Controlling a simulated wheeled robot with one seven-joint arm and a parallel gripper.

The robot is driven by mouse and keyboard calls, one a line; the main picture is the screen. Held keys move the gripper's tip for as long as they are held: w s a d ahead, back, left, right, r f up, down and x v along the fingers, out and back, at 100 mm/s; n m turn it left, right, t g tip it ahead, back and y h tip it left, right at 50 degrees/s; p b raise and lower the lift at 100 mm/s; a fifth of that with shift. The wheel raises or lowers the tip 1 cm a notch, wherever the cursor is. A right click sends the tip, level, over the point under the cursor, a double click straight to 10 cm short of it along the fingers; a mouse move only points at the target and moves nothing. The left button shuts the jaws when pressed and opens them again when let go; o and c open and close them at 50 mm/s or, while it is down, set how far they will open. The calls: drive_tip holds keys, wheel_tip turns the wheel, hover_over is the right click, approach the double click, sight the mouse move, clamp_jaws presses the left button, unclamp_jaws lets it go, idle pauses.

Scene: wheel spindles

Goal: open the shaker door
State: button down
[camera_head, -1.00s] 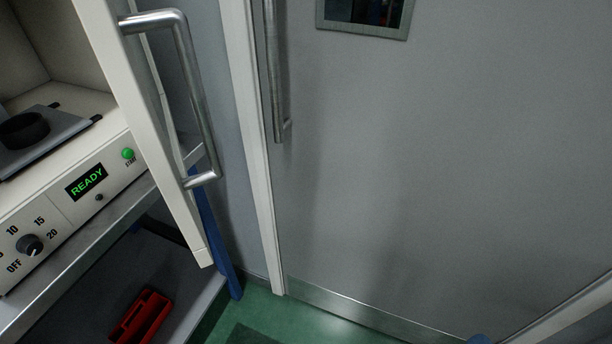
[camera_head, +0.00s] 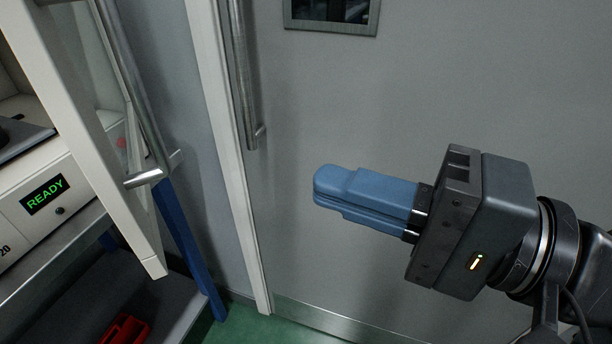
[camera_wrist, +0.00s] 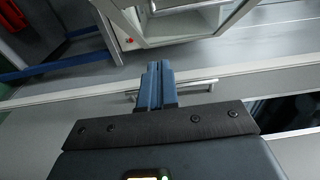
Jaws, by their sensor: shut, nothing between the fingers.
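The shaker door (camera_head: 88,150) is a white-framed panel with a clear pane, standing ajar at the left of the head view. Its metal bar handle (camera_head: 131,88) is on the outer face. The shaker body (camera_head: 18,205) behind it has a panel reading READY. My gripper (camera_head: 316,187) has blue fingers, shut and empty, pointing left, apart from the door and its handle. In the wrist view the fingers (camera_wrist: 154,66) point up the picture towards the shaker (camera_wrist: 190,30), whose white frame and red button show at the top.
A grey room door (camera_head: 400,90) with a window and a long vertical bar handle (camera_head: 243,75) stands behind my gripper. A blue table leg (camera_head: 192,250) and a red object (camera_head: 126,329) on a lower shelf are below the shaker. Open space lies between my gripper and the shaker door.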

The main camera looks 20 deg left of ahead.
drive_tip(key=a, duration=1.1)
drive_tip(key=shift+s+a+p, duration=0.35)
drive_tip(key=shift+a+p, duration=0.05)
drive_tip(key=shift+p, duration=0.05)
drive_tip(key=shift+a, duration=0.1)
